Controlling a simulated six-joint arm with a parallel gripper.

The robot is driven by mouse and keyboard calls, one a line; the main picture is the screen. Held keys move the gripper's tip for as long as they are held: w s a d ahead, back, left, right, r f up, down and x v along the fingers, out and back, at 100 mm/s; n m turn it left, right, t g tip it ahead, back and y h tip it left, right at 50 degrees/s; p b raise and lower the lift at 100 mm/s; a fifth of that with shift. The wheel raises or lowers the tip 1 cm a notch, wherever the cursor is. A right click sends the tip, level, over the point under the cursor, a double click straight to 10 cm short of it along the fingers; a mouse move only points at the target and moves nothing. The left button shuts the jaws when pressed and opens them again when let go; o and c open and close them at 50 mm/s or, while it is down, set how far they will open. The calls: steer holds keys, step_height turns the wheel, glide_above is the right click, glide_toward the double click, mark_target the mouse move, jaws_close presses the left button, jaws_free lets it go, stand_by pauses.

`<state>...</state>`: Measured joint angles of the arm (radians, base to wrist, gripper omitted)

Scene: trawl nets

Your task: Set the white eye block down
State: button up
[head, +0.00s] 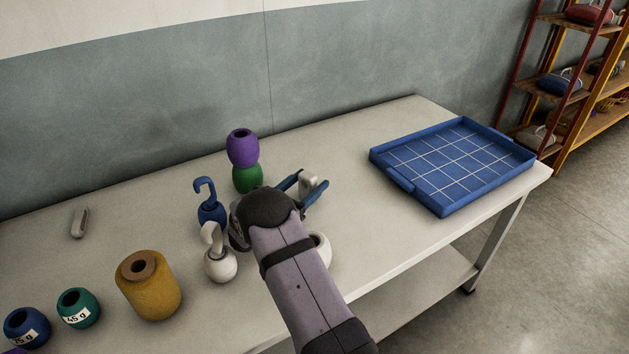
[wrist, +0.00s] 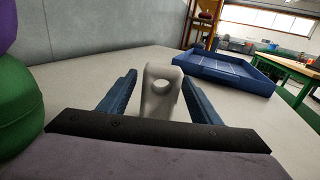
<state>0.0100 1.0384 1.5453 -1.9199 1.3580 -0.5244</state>
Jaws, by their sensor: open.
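The white eye block (head: 308,185) stands upright between the two blue fingers of my gripper (head: 311,178). In the wrist view the block (wrist: 152,106) shows its round hole near the top. The fingers of my gripper (wrist: 160,76) are open, one on each side of it, with a narrow gap visible. Its lower end is hidden behind the dark gripper bar, so I cannot see how it meets the table.
A purple float (head: 242,147) sits on a green one (head: 247,178) close behind my gripper. Blue (head: 211,213) and white (head: 220,265) hooked floats stand to its left, and a yellow cylinder (head: 150,290) farther left. A blue gridded tray (head: 455,165) lies right, with clear table between.

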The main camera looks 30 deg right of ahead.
mark_target(303, 178)
step_height(303, 178, up, 7)
steer(key=shift+d+f, duration=0.1)
steer(key=shift+d, duration=0.05)
steer(key=shift+o, duration=0.4)
steer(key=shift+r+p, duration=0.35)
steer(key=shift+r, duration=0.25)
steer(key=r+p, duration=0.1)
steer(key=p, duration=0.1)
steer(key=a+r+p, duration=0.1)
steer(key=r+p, duration=0.2)
steer(key=p, duration=0.1)
steer(key=shift+w+a+r+p, duration=0.1)
steer(key=shift+a+r+p, duration=0.05)
steer(key=shift+a+p, duration=0.25)
steer(key=shift+s+a+f+y+p, duration=0.1)
steer(key=shift+s+f+y+p, duration=0.15)
steer(key=shift+y+p, duration=0.35)
steer(key=f+y, duration=0.1)
steer(key=f, duration=0.1)
steer(key=a+f+g, duration=0.1)
steer(key=f, duration=0.2)
steer(key=s+f+g+y, duration=0.1)
steer(key=f, duration=0.1)
steer(key=shift+a+f+y, duration=0.2)
steer(key=shift+y, duration=0.1)
steer(key=shift+a+f, duration=0.2)
steer(key=shift+f, duration=0.25)
steer(key=shift+p+x, duration=1.3)
steer(key=shift+x, duration=2.4)
